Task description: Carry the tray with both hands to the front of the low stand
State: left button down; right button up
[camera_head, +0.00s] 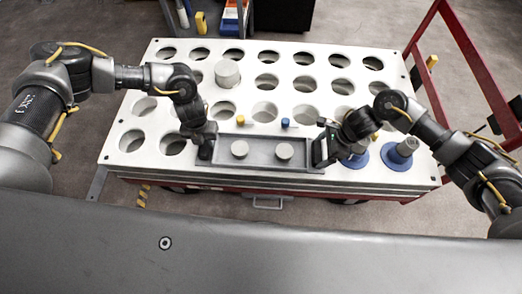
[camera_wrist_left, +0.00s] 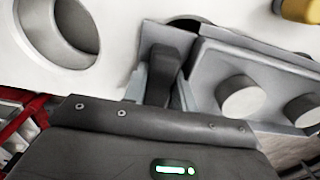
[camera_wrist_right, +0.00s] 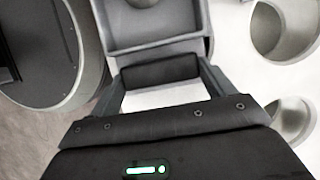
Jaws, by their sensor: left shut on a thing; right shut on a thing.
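The grey tray (camera_head: 262,161) is at the front edge of the white surface with round holes, between my two grippers. Two light grey cylinders stand in it, one left (camera_head: 240,149) and one right (camera_head: 284,151). My left gripper (camera_head: 206,148) is shut on the tray's left end; the left wrist view shows the finger (camera_wrist_left: 168,68) at that end of the tray (camera_wrist_left: 255,60). My right gripper (camera_head: 325,150) is shut on the tray's right end; its dark finger pad (camera_wrist_right: 160,70) shows against the tray (camera_wrist_right: 150,45). I cannot tell which part is the low stand.
The white holed top (camera_head: 300,95) rests on a red-framed cart. A grey cylinder (camera_head: 227,73) stands at its back. Blue-based cylinders (camera_head: 399,154) stand at front right. Small yellow (camera_head: 240,120) and blue (camera_head: 285,122) pieces sit behind the tray. A red rail (camera_head: 470,60) rises at right.

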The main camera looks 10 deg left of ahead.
jog(key=c, duration=0.4)
jog(key=shift+r, duration=0.1)
